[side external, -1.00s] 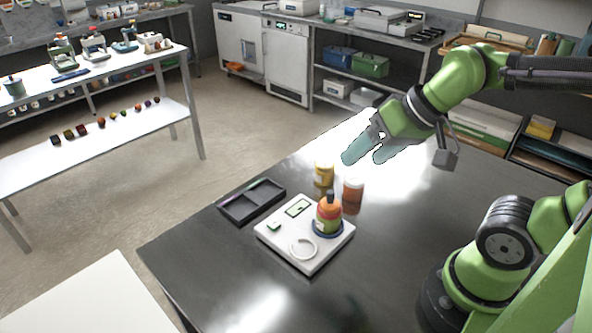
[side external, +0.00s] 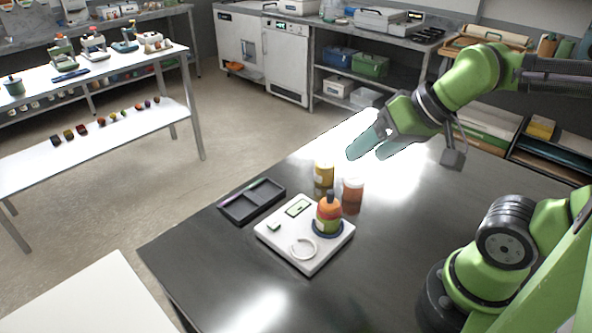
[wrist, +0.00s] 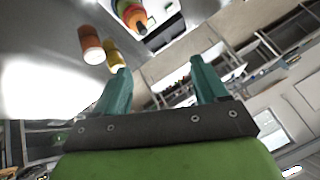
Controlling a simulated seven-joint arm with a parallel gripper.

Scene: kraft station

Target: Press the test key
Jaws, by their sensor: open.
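A white device (side external: 290,262) lies on the dark table. On it are a small display (side external: 298,208), a small green key (side external: 273,226), a pale ring (side external: 303,248) and a red, orange and green stacked piece (side external: 328,212) on a dark blue round base. I cannot read a label on the key. My gripper (side external: 370,153) is open and empty, high above the table, behind and right of the device. In the wrist view, between the fingers of my gripper (wrist: 160,66), nothing is held. The stacked piece (wrist: 132,14) shows at the top there; the key cannot be made out.
A yellow jar (side external: 324,174) and an orange jar with a white lid (side external: 352,189) stand just behind the device. A dark divided tray (side external: 240,208) with a pen lies left of it. The table (side external: 400,240) is clear to the right and in front.

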